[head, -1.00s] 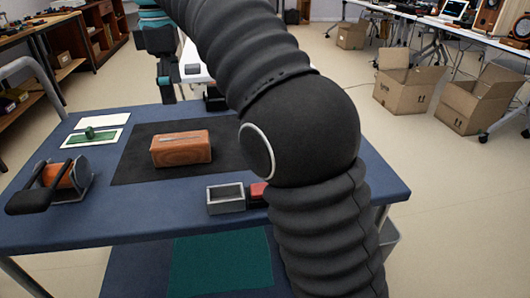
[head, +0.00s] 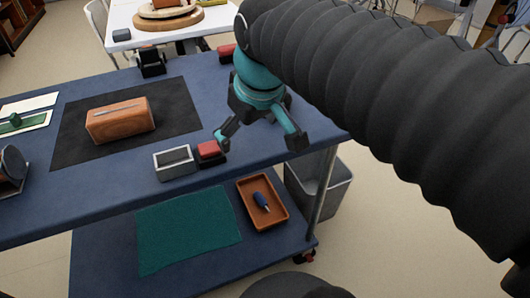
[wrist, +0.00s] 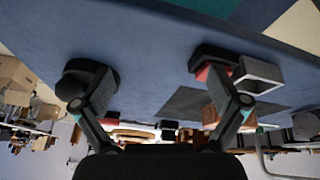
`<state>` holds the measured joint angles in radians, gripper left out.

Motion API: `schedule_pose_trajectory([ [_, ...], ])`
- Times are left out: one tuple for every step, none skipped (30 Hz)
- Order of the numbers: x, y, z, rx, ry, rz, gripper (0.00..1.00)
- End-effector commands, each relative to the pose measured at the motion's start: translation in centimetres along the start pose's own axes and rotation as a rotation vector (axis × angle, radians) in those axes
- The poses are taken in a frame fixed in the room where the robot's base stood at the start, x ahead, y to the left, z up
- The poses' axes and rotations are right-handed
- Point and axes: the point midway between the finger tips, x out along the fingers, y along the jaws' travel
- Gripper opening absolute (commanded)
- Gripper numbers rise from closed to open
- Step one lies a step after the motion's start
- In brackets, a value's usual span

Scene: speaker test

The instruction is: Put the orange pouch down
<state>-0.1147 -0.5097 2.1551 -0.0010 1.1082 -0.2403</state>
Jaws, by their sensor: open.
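The orange pouch (head: 120,121), a brownish-orange block shape with a dark line along its top, lies on the black mat (head: 181,95) on the blue table. My gripper (head: 260,140) is open and empty, fingers pointing down over the table's right part, clear of the pouch and to its right. In the wrist view my gripper (wrist: 160,88) has its fingers spread wide with nothing between them. An orange patch that seems to be the pouch (wrist: 210,115) shows there, partly hidden by the right finger.
A red-topped block (head: 209,149) sits close by the left finger, beside a small grey open box (head: 175,163). A lower shelf holds a green mat (head: 188,228) and an orange-brown tray (head: 279,216) with a blue item. A grey bin (head: 327,190) stands right.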

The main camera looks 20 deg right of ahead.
Motion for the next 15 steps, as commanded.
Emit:
schedule_pose_trajectory([
  [0.8,0.2,2.3,0.071,0.019,0.015,0.97],
  [1.3,0.3,3.4,0.11,0.03,0.022,0.97],
  [2.0,0.3,4.7,0.156,0.043,0.03,0.97],
  [2.4,0.4,5.5,0.188,0.052,0.036,0.97],
  [2.8,0.4,6.3,0.215,0.06,0.04,0.97],
  [3.4,0.4,7.1,0.248,0.07,0.046,0.97],
  [3.7,0.4,7.8,0.27,0.075,0.049,0.97],
  [4.0,0.4,8.2,0.288,0.082,0.053,0.97],
  [4.3,0.4,8.8,0.309,0.088,0.056,0.97],
  [4.5,0.4,9.1,0.321,0.091,0.057,0.97],
  [4.7,0.4,9.4,0.33,0.095,0.059,0.97],
  [4.8,0.4,9.6,0.339,0.098,0.06,0.97],
  [4.9,0.4,9.7,0.344,0.099,0.061,0.97],
  [5.0,0.4,9.8,0.347,0.099,0.061,0.97],
  [5.0,0.4,9.8,0.349,0.099,0.061,0.97],
])
